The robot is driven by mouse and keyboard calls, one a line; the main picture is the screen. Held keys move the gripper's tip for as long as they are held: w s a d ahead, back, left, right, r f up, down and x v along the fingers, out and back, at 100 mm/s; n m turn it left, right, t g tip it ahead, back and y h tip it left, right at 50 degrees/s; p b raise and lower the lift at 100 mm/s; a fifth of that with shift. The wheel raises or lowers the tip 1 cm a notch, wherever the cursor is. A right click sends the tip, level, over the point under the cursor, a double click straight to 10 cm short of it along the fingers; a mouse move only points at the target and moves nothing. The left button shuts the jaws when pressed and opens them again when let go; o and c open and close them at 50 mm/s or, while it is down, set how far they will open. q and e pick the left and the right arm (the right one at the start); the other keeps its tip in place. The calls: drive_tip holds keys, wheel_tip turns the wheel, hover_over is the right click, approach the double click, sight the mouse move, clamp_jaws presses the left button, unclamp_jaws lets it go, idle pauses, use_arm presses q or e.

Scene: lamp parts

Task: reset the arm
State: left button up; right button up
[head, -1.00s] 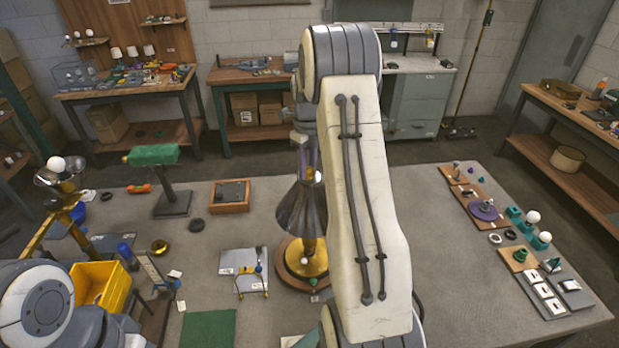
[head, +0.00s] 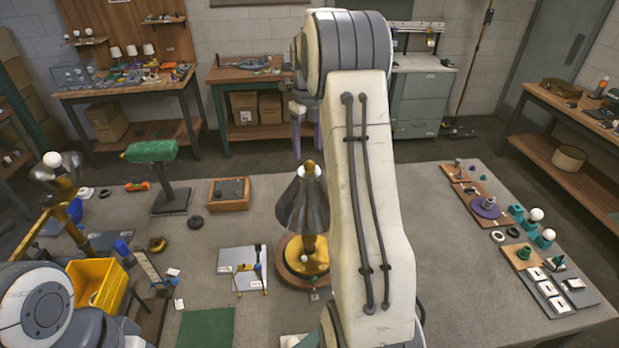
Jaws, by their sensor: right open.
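My right arm rises through the middle of the head view. Its gripper (head: 304,146) is open and empty, partly hidden behind my own arm. Its fingers point down, above and apart from the lamp's top in the picture. The lamp has a dark metal shade (head: 301,203) over a brass body (head: 309,262) on a round wooden base (head: 287,276). The lamp stands upright, its right side partly hidden by my arm. My left arm shows only at the bottom left corner; its gripper is not in view.
The grey table (head: 440,240) is clear just right of my arm. Small parts and white bulbs (head: 537,214) line its right side. A yellow bin (head: 98,283), a green-topped stand (head: 172,190), a wooden tray (head: 229,205) and a grey plate (head: 232,260) occupy the left.

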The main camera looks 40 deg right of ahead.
wheel_tip(320, 180, up, 5)
drive_tip(key=s+a+f+n+b, duration=0.25)
drive_tip(key=a+n, duration=0.35)
drive_tip(key=a, duration=0.3)
drive_tip(key=s+a+f+n+b, duration=0.1)
drive_tip(key=a+f+n+b, duration=0.25)
drive_tip(key=a+n, duration=0.4)
drive_tip(key=s+a+f+n+b, duration=0.25)
drive_tip(key=a+n, duration=0.35)
drive_tip(key=a, duration=0.4)
drive_tip(key=s+a+f+n+b, duration=0.4)
drive_tip(key=s+f+n, duration=0.3)
drive_tip(key=s+n, duration=0.4)
drive_tip(key=s+a+f+n+y+b, duration=0.1)
drive_tip(key=s+a+f+n+b, duration=0.3)
drive_tip(key=s+a+f+n, duration=0.3)
drive_tip(key=s+f+n, duration=0.1)
drive_tip(key=s+n, duration=0.3)
drive_tip(key=n, duration=0.2)
drive_tip(key=shift+s+a+f, duration=0.15)
drive_tip(key=shift+a, duration=0.05)
